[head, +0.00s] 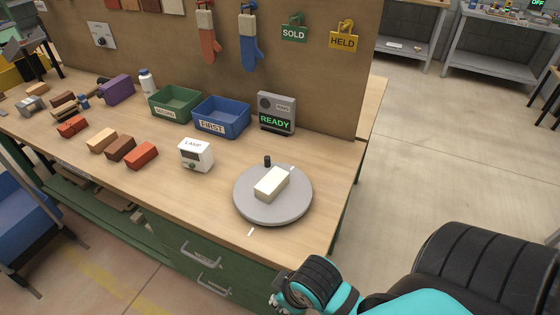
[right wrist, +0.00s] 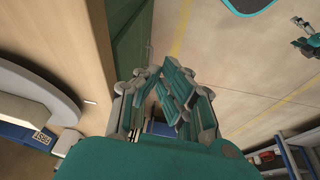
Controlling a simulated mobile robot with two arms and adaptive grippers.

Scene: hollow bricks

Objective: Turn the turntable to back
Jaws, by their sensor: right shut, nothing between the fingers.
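The turntable (head: 246,207) is a round grey disc near the right end of the workbench. A cream brick (head: 271,184) lies on it, turned at an angle. A short black knob (head: 267,161) stands at its far edge. The disc and brick also show at the left of the right wrist view, the turntable (right wrist: 50,88) and the brick (right wrist: 18,108). My right gripper (head: 280,298) is by the bench's front edge, nearer than the turntable and apart from it. It is shut and empty (right wrist: 165,82). A teal and grey part, seemingly my left gripper (right wrist: 306,42), shows at the right wrist view's edge, too small to read.
White marks lie on the bench in front of the turntable (head: 250,232) and by its far rim. A white lamp box (head: 195,156), green bin (head: 174,105), blue bin (head: 220,118) and READY display (head: 276,114) stand left and behind. Several bricks lie further left.

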